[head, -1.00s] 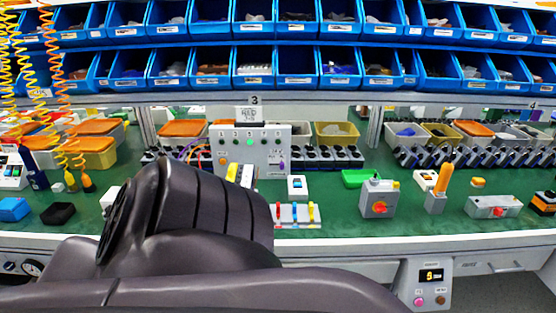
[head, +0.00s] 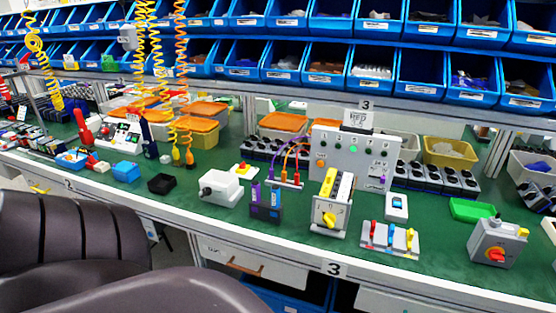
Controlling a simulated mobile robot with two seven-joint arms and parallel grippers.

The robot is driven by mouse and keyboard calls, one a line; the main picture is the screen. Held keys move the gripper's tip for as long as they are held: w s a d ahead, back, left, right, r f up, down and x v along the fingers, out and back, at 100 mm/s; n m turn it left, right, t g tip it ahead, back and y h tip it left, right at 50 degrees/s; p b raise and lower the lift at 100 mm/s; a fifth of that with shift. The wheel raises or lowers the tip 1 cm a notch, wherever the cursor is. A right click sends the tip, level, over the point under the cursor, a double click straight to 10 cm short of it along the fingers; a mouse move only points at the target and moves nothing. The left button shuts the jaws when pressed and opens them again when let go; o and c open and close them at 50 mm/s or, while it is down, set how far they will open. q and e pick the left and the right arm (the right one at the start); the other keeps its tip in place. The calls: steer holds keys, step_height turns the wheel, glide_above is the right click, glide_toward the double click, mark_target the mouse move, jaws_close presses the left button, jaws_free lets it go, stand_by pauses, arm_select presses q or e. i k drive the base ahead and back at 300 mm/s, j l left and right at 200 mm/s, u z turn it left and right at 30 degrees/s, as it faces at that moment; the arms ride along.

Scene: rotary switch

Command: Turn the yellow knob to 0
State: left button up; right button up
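A yellow knob (head: 329,220) sits low on the front of a small white box-shaped rotary switch (head: 317,210). The switch has a yellow strip along its upper part and stands near the front edge of the green bench, right of centre. The markings around the knob are too small to read, so I cannot tell its setting. Neither of my grippers is in the head view.
A dark ribbed chair-like shape (head: 75,240) fills the lower left in front of the bench. A grey control panel (head: 352,155) stands behind.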

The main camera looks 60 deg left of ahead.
mark_target(328, 218)
steer(key=u, duration=1.35)
